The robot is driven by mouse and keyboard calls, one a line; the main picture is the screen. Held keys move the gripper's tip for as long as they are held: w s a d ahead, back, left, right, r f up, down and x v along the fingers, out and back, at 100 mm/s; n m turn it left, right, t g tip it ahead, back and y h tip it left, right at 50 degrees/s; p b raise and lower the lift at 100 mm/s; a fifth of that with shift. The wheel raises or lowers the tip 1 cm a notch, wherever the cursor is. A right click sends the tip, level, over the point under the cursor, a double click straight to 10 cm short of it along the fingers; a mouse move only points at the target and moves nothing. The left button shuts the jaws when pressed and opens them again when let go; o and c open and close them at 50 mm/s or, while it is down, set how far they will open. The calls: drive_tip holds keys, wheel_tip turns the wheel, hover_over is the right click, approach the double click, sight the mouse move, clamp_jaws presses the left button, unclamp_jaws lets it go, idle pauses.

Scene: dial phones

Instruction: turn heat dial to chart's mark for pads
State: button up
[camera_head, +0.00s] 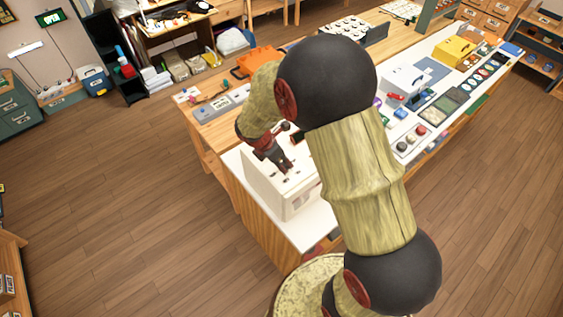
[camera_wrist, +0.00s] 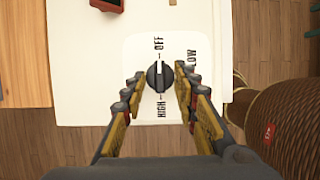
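The heat dial (camera_wrist: 160,77) is a round black knob with a white stripe, on a white panel (camera_wrist: 140,50) in the wrist view. OFF is printed above it, LOW at its upper right and HIGH below it. The stripe lies about vertical, in line with OFF and HIGH. My gripper (camera_wrist: 159,73) is open, with one fingertip on each side of the dial and small gaps between. In the head view my gripper (camera_head: 287,163) points down over a white box (camera_head: 297,206) on the bench. I cannot pick out the chart or its mark for pads.
The long bench (camera_head: 262,228) carries a grey power strip (camera_head: 232,103), an orange case (camera_head: 258,62), a white toolbox (camera_head: 404,82) and a yellow box (camera_head: 453,51). A red object (camera_wrist: 107,4) sits at the wrist view's top edge. The wooden floor (camera_head: 120,190) left of the bench is clear.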

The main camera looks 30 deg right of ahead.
drive_tip(key=shift+c, duration=1.4)
clamp_jaws()
